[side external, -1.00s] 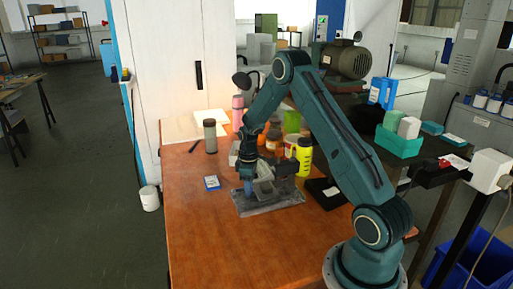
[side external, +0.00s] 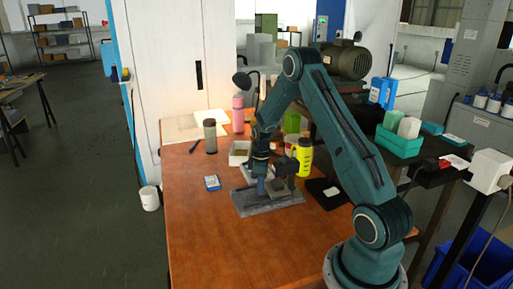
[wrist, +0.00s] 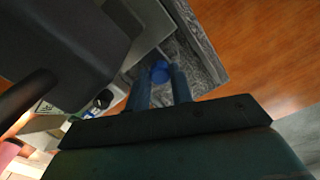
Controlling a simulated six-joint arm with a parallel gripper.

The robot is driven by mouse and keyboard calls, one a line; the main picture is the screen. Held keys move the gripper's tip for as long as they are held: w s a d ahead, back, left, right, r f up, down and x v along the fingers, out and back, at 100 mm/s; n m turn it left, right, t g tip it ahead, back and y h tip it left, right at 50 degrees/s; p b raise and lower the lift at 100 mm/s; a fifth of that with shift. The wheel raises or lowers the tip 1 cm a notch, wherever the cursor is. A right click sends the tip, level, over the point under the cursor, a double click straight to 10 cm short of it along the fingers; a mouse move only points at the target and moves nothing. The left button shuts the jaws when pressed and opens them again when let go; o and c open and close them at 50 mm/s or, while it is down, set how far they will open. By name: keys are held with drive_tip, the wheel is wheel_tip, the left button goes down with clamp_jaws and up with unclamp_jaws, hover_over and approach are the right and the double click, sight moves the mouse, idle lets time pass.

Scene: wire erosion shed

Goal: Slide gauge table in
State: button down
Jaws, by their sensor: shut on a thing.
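The gauge (side external: 278,208) is a grey fixture with a flat rough base on the wooden bench; its base also shows in the wrist view (wrist: 205,55). A darker upright block (side external: 283,168) stands at its right rear. My gripper (side external: 261,188) points down over the gauge, left of that block. In the wrist view my blue fingers (wrist: 159,88) are closed around a round blue knob (wrist: 160,69). A light grey piece, probably the gauge's table (wrist: 148,22), lies beside the fingers. The knob is hidden in the side view, and the table is largely hidden by my gripper there.
A yellow bottle (side external: 304,157) stands close behind the gauge at right. A white open box (side external: 238,153) stands behind it. A grey jar (side external: 210,136) and a pink bottle (side external: 238,114) stand farther back. A blue-white card (side external: 212,183) lies left. The front of the bench is clear.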

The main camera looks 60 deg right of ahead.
drive_tip(key=shift+s+d, duration=0.2)
drive_tip(key=shift+d, duration=0.05)
drive_tip(key=c, duration=1.2)
unclamp_jaws()
drive_tip(key=shift+a, duration=0.1)
drive_tip(key=shift+c, duration=0.2)
wheel_tip(320, 180, up, 14)
